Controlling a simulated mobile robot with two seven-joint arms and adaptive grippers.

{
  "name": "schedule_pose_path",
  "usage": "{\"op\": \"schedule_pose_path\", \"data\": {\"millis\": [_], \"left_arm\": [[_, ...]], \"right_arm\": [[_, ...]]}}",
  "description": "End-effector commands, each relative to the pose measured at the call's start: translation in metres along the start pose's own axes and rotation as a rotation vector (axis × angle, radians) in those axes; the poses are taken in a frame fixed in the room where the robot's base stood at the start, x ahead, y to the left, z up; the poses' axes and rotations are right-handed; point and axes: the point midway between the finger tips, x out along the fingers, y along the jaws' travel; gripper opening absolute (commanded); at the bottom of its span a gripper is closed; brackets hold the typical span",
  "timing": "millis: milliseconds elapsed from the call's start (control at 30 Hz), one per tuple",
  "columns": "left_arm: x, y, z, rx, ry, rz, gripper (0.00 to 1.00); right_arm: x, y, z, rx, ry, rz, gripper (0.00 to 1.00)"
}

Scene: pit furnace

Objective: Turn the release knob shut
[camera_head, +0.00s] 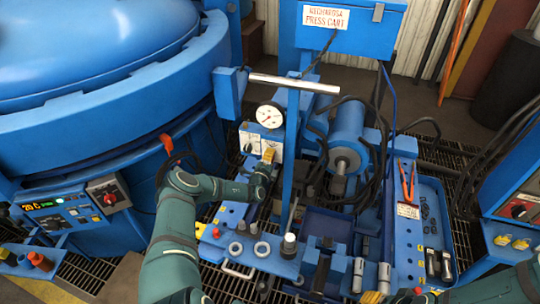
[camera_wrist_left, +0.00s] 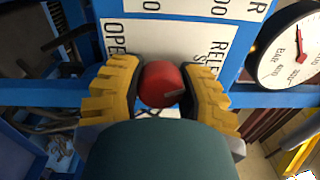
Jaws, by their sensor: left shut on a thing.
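The red release knob (camera_wrist_left: 160,82) sits on a white-labelled panel (camera_wrist_left: 185,40) in the left wrist view. Lettering reading "OPE" and "RELE" shows beside it, partly covered. My left gripper (camera_wrist_left: 158,88) has its yellow ribbed fingers on either side of the knob, shut on it. At the bottom edge a yellow finger piece of my right gripper (camera_head: 372,297) shows, mostly cut off.
A round pressure gauge (camera_head: 270,115) is just above the left gripper. A blue upright post (camera_head: 291,150) and a silver crossbar (camera_head: 293,84) stand close to its right. The large blue furnace (camera_head: 110,85) is at left. A tool tray (camera_head: 430,215) lies at right.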

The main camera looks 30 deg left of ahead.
Motion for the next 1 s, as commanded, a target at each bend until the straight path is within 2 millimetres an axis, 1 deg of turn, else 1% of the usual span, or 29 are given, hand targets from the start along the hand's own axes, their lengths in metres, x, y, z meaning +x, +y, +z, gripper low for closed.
{"op": "schedule_pose_path", "data": {"millis": [200,500,733,1000], "left_arm": [[0.000,-0.002,0.001,0.173,0.005,-0.001,0.00],[0.001,-0.002,0.001,0.328,0.010,-0.003,0.00],[0.001,-0.001,0.001,0.377,0.012,-0.003,0.00],[0.001,-0.001,0.001,0.386,0.012,-0.004,0.00]], "right_arm": [[-0.008,-0.003,-0.004,0.002,0.007,0.001,0.47],[-0.014,-0.005,-0.004,0.002,0.006,-0.001,0.47],[-0.016,-0.005,-0.004,0.002,0.005,-0.002,0.47],[-0.016,-0.005,-0.004,0.002,0.005,-0.002,0.47]]}}
